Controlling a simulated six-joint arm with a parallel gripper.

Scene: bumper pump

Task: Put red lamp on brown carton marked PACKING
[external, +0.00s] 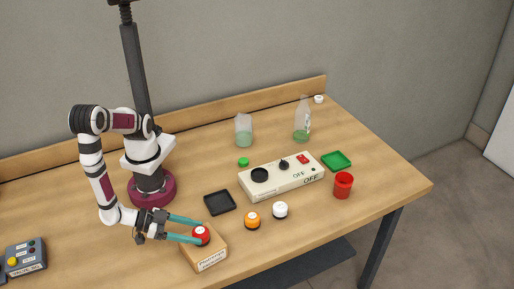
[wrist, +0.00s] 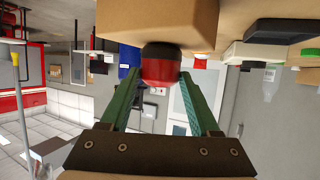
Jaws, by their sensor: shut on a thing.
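The red lamp (external: 201,232), a red dome with a dark base, is between the teal fingertips of my gripper (external: 202,234). My gripper is shut on it from both sides. The brown carton marked PACKING (external: 211,258) stands at the table's front, with its label facing forward. In the external view the lamp appears over the carton's top. In the wrist view the lamp (wrist: 161,68) is between the fingertips (wrist: 161,78), its dark base against or very near the carton (wrist: 155,20). I cannot tell whether they touch.
An orange lamp (external: 252,221) and a white lamp (external: 280,210) stand right of the carton. A black tray (external: 220,203) lies behind it. A control box (external: 282,178), red cup (external: 343,186), green tray (external: 336,161) and two glass vessels are farther off. A button box (external: 25,257) is far left.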

